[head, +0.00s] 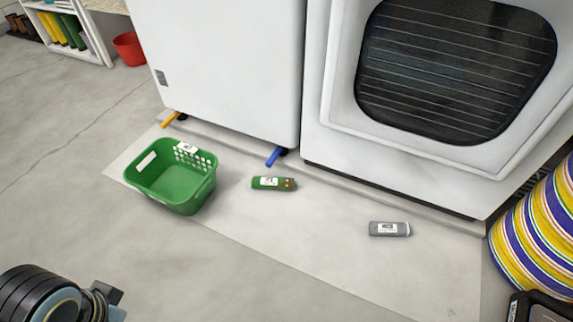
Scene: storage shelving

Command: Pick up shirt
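I see no piece that is clearly a shirt. A green basket (176,189) stands on the floor left of centre and looks empty. A green bottle (272,183) and a grey bottle (390,229) lie on the floor. My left arm enters at the lower left corner; dark parts at its end (108,296) may be its gripper, cut off by the frame edge, and I cannot tell its state. I cannot make out my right gripper.
A white machine with a dark slatted window (455,70) fills the upper right, beside a white cabinet (225,65). A yellow, white and purple striped object (540,235) stands at the right. A red bucket (130,48) and white shelf (66,32) are at upper left.

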